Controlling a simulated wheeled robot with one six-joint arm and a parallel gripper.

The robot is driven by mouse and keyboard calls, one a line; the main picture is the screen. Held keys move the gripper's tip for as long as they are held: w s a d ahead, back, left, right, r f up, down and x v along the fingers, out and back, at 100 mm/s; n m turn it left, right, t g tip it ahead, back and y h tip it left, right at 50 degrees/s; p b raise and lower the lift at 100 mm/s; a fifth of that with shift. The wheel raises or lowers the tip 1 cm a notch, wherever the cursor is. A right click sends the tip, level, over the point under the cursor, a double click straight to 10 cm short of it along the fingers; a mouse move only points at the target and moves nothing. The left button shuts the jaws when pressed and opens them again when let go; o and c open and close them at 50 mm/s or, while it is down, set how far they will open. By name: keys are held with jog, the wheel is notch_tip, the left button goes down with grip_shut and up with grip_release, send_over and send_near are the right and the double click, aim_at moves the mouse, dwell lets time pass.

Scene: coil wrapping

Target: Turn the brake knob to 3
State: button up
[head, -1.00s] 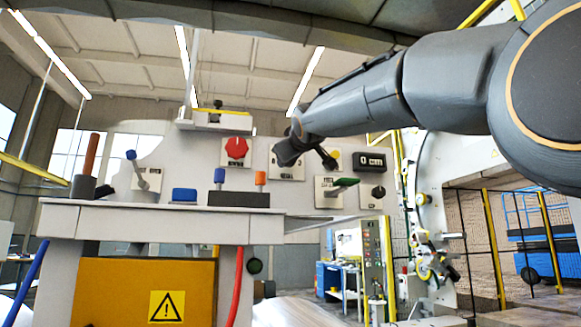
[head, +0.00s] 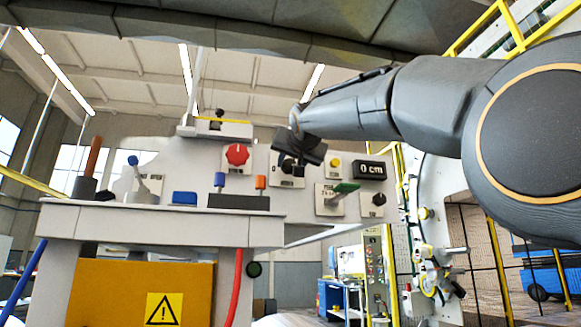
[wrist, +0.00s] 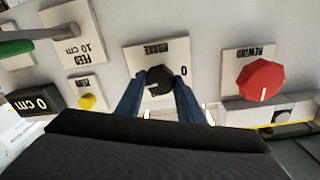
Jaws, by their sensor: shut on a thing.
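The brake knob (wrist: 158,81) is black and round, on a white plate (wrist: 133,62) labelled BRAKE, upside down in the wrist view. A "0" shows beside the knob; other numbers on the plate are hidden or too small to read. My gripper (wrist: 159,92) has its two blue-grey fingers on either side of the knob, shut on it. In the head view my gripper (head: 300,155) is at the panel and partly covers the brake plate (head: 289,183). The knob's exact setting is hard to read.
A red REWIND knob (wrist: 266,80) sits on the plate beside the brake. On the other side are a yellow button (wrist: 88,101), a FEED lever with a green handle (head: 346,188) and a "0 cm" display (head: 369,170). A grey table (head: 130,222) stands in front.

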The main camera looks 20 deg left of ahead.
jog(key=shift+f+m, duration=0.1)
jog(key=shift+m, duration=0.8)
jog(key=o, duration=1.1)
jog(key=shift+c, duration=0.2)
jog(key=b+v, duration=0.2)
jog(key=v, duration=0.5)
jog(key=shift+s+d, duration=0.2)
jog(key=shift+s, duration=0.15)
